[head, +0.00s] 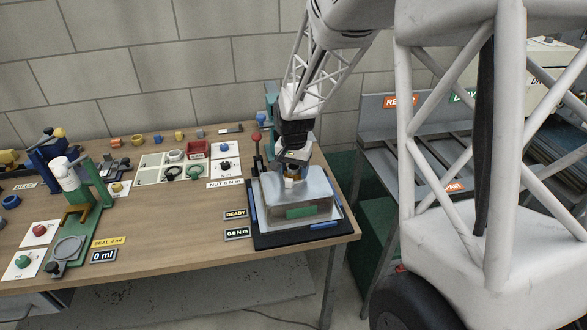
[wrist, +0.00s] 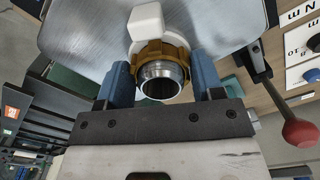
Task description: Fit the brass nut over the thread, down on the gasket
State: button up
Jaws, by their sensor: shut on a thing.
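The brass nut (wrist: 158,50) is in the wrist view between the two blue fingers of my gripper (wrist: 164,66), which is shut on it. A silvery threaded tube (wrist: 158,72) with a dark hollow middle shows inside the nut's ring. How far down the nut sits is not clear. In the head view my gripper (head: 294,166) is low over the top of a grey metal sink body (head: 285,190), with a small bit of the brass nut (head: 291,180) showing under it. A white part (wrist: 147,22) sticks out behind the nut.
The sink body rests on a black tray (head: 268,242) at the table's right end. A red-knobbed lever (head: 256,138) stands close on its left. A green dispenser (head: 95,200) and small parts fill the left.

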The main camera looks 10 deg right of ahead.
jog(key=o, duration=1.1)
jog(key=shift+c, duration=0.2)
notch_tip(320, 180, up, 8)
jog(key=shift+f, duration=0.1)
dwell(0.8)
jog(key=s+d+r+n, duration=0.1)
jog(key=s+r, duration=0.2)
jog(key=s, duration=0.3)
jog(key=s+r+n+t, duration=0.1)
jog(key=s+r, duration=0.3)
jog(key=s, duration=0.3)
jog(key=s+d+r+n, duration=0.1)
jog(key=s+r, duration=0.2)
jog(key=s, duration=0.3)
jog(key=s+n+t, duration=0.1)
jog(key=s+n, duration=0.1)
jog(key=s, duration=1.4)
jog(key=shift+s+d+r+n+t, duration=0.2)
jog(key=shift+s+n+t, duration=0.1)
jog(key=shift+n, duration=0.1)
